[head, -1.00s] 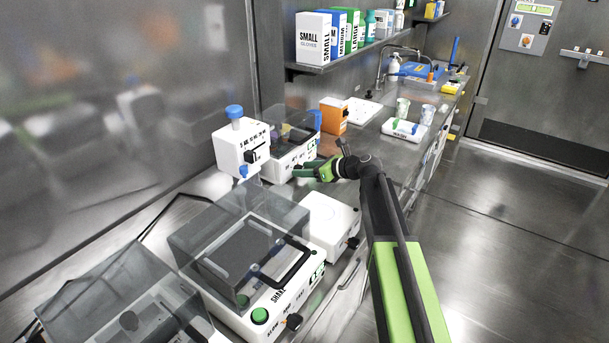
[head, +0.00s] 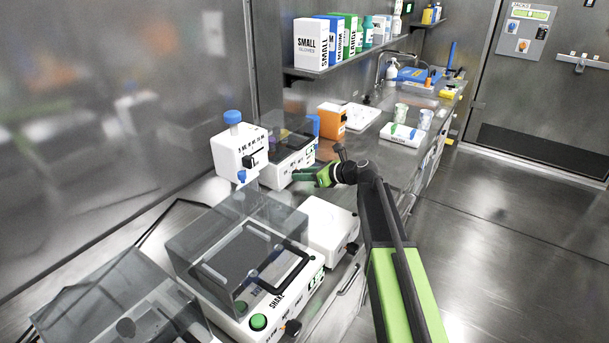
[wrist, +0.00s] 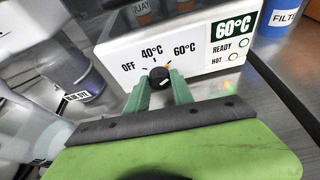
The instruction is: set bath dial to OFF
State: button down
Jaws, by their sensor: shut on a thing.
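The bath is a white box with a clear lid (head: 284,172), at the back of the row on the bench. In the wrist view its white front panel (wrist: 205,45) carries the marks OFF, 40°C and 60°C. The black bath dial (wrist: 159,77) sits below these marks, and a small orange mark at its upper right points toward 60°C. The bath display (wrist: 233,27) reads 60°C. My gripper (wrist: 160,88) is shut on the dial, one green finger on each side. In the head view my gripper (head: 297,176) is at the bath's front, the dial hidden.
A white box with a blue knob (head: 238,150) stands left of the bath. A low white device (head: 330,225) and a shaker with a clear cover (head: 262,318) stand nearer. An orange box (head: 332,121) is behind. The floor at right is clear.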

jog(key=shift+s+a+n+t, duration=0.15)
jog(key=shift+a+n+t, duration=0.2)
jog(key=shift+n, duration=0.25)
jog(key=shift+s+a+n+t+h+b, duration=0.1)
jog(key=shift+n+t+h+b, duration=0.45)
jog(key=shift+n+t, duration=0.55)
jog(key=shift+n+g, duration=0.25)
jog(key=shift+n, duration=0.15)
jog(key=c, duration=1.1)
grip_release()
jog(key=shift+d, duration=0.2)
jog(key=p+v, duration=0.6)
jog(key=v, duration=1.1)
